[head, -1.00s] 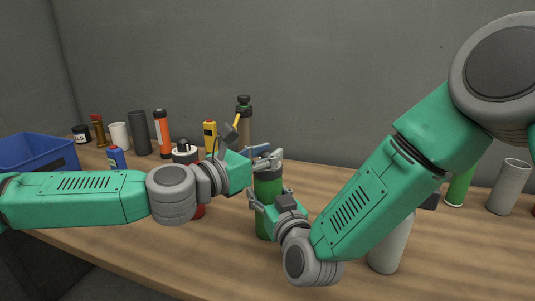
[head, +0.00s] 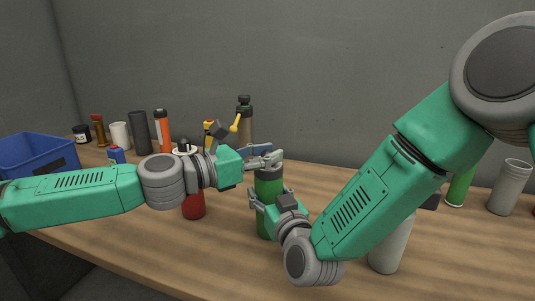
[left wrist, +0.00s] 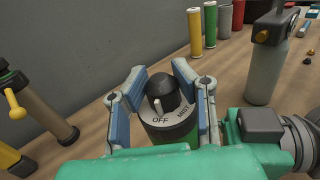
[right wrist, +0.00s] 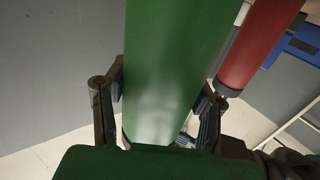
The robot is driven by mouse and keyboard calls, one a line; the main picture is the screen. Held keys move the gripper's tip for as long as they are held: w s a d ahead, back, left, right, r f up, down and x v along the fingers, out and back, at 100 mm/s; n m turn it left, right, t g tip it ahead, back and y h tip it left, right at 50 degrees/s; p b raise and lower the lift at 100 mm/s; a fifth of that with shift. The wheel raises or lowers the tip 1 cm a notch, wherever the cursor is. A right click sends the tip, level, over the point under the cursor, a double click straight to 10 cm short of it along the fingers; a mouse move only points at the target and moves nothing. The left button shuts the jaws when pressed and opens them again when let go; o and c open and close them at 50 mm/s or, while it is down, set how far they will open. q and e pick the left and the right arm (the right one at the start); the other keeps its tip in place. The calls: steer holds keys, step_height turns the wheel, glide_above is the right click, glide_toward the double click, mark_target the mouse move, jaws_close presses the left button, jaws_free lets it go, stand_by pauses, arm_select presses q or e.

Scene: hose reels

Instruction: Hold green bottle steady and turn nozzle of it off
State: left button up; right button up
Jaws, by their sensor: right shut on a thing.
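The green bottle (head: 265,225) stands upright on the table, and its green body fills the middle of the right wrist view (right wrist: 170,60). My right gripper (head: 271,194) is shut around the body, a finger on each side. The nozzle is a black knob (left wrist: 160,90) on a grey top marked OFF and MIST in the left wrist view. Its white pointer sits close to the word OFF. My left gripper (left wrist: 160,97) is over the bottle's top, its blue-padded fingers spread either side of the knob with gaps showing. In the head view my left gripper (head: 268,160) hides the nozzle.
A red bottle (head: 194,206) stands left of the green bottle, partly behind my left wrist. A grey bottle (head: 391,250) stands to the right behind my right arm. A blue crate (head: 38,155) and several bottles and cans line the table's left and back.

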arm_select(q)
steer(key=o, duration=0.5)
steer(key=shift+w+a+f, duration=0.15)
steer(key=shift+w+a, duration=0.1)
steer(key=shift+a, duration=0.05)
steer(key=shift+c, duration=0.2)
arm_select(e)
steer(key=shift+w+d, duration=0.15)
steer(key=shift+d, duration=0.2)
arm_select(q)
steer(key=shift+d, duration=0.15)
arm_select(e)
steer(key=shift+a, duration=0.1)
arm_select(q)
steer(key=shift+s, duration=0.1)
arm_select(e)
steer(key=shift+a, duration=0.1)
steer(key=shift+a, duration=0.15)
arm_select(q)
steer(key=v, duration=1.2)
arm_select(e)
steer(key=o, duration=1.5)
steer(key=shift+c, duration=0.2)
